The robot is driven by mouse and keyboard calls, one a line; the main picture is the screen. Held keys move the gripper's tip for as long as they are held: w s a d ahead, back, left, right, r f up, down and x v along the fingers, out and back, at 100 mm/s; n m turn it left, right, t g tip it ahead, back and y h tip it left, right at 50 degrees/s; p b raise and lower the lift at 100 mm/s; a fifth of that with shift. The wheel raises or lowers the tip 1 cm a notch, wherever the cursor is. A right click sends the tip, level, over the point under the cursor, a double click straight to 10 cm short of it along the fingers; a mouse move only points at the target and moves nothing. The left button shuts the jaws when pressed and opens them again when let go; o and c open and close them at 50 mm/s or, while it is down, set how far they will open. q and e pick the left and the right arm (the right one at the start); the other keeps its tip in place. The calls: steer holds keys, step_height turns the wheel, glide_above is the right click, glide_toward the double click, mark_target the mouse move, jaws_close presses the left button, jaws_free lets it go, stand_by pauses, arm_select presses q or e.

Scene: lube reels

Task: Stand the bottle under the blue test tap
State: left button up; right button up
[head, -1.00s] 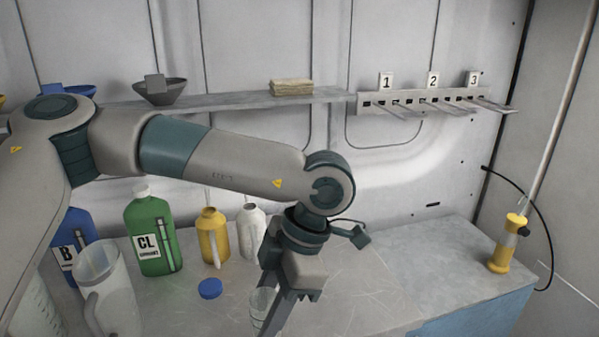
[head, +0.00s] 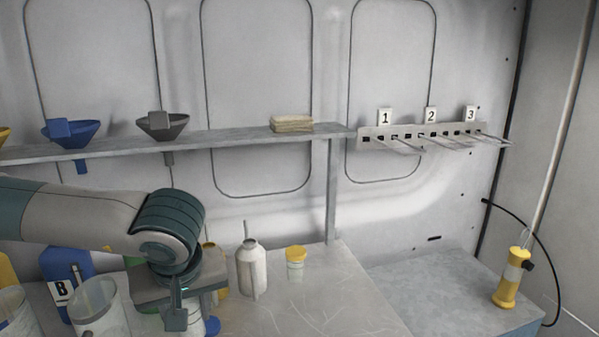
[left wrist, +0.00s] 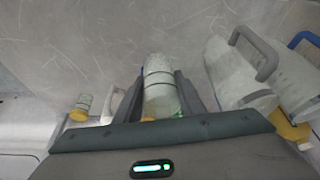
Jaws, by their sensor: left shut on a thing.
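My left gripper (head: 190,318) is low over the worktop, left of the white metal bottle. It is shut on a clear cylindrical bottle (left wrist: 160,88) with dark bands, which sits between the two fingers in the left wrist view. In the head view my wrist and fingers hide most of that bottle; whether it touches the worktop I cannot tell. No blue test tap can be made out in these frames. My right gripper is not in view.
A white metal bottle (head: 251,270) and a yellow-lidded jar (head: 295,262) stand on the worktop. A blue jug B (head: 66,280) and a clear pitcher (head: 98,305) stand at left. Funnels hang in the shelf (head: 230,140). A yellow-handled tool (head: 512,278) stands at right. The worktop's middle is clear.

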arm_select(q)
steer(key=shift+w+a+r+m+h, duration=0.2)
steer(key=shift+a+m+h, duration=0.1)
steer(key=shift+a+m, duration=0.5)
steer(key=shift+d, duration=0.1)
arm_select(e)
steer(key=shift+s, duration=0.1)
